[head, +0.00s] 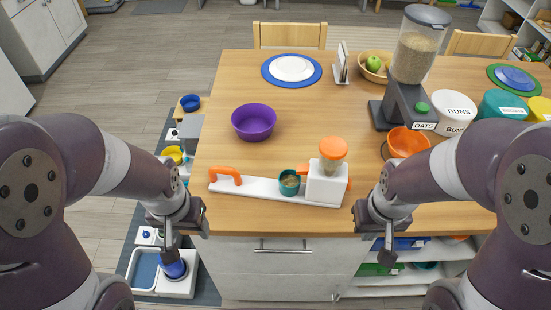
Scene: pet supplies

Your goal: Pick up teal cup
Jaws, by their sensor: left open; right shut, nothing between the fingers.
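The teal cup (289,183) stands upright on a long white base (250,189), just left of the white dispenser body. Something light brown is inside it. My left gripper (184,245) is open and empty, off the table's front left corner, to the left of and nearer than the cup. My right gripper (387,258) is shut and empty in front of the table's front edge, to the right of and nearer than the cup. Neither gripper touches the cup.
The white dispenser (327,186) with an orange lid stands right of the cup; an orange handle (225,176) is at the base's left end. A purple bowl (254,122) is behind. An orange bowl (408,141) and grain dispenser (417,50) stand right. Table centre is clear.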

